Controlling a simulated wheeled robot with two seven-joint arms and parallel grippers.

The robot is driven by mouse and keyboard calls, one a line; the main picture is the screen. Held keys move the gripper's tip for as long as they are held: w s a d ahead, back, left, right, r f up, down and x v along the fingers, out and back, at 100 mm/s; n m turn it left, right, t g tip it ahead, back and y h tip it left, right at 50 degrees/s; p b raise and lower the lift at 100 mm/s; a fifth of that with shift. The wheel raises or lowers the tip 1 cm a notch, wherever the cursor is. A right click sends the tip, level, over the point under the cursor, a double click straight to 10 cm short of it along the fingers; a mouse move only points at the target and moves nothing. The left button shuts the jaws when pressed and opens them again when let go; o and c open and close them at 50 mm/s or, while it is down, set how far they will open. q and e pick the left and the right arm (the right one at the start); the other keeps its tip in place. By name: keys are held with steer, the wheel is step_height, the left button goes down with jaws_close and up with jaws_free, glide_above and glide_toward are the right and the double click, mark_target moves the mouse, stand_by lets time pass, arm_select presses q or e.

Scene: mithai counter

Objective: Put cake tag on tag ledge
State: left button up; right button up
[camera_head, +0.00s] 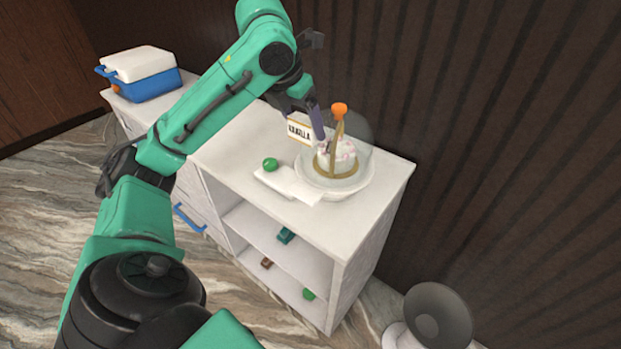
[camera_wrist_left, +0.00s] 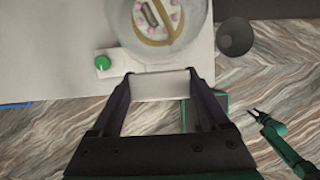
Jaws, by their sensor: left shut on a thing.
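My left gripper (camera_head: 316,120) is above the counter top, beside the cake dome, shut on the white cake tag (camera_head: 299,131). The tag has a gold edge and dark lettering like "VANILLA". In the left wrist view the tag (camera_wrist_left: 160,86) spans between the fingertips of the left gripper (camera_wrist_left: 160,90). A low white slab (camera_head: 283,182), perhaps the tag ledge, lies in front of the dome below the tag. In the left wrist view, the tag partly hides it. My right gripper (camera_wrist_left: 256,115) shows small at the right of that view, its fingers apart.
A clear dome (camera_head: 364,165) with an orange knob (camera_head: 339,109) covers a pink-dotted cake on a white stand. A green knob (camera_head: 270,164) sits at the slab's left end. A blue cooler (camera_head: 150,85) stands at the far left. The counter between is mostly clear.

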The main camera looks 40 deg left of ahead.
arm_select(q)
step_height(320, 180, down, 15)
steer(key=b, duration=0.3)
steer(key=shift+s+f, duration=0.1)
steer(key=shift+s, duration=0.05)
steer(key=shift+f, duration=0.2)
steer(key=o, duration=1.2)
steer(key=v, duration=1.2)
steer(key=shift+r, duration=0.1)
arm_select(e)
steer(key=f, duration=0.1)
steer(key=s+f, duration=0.1)
steer(key=f, duration=0.1)
steer(key=shift+s+f, duration=0.35)
steer(key=shift+f, duration=0.05)
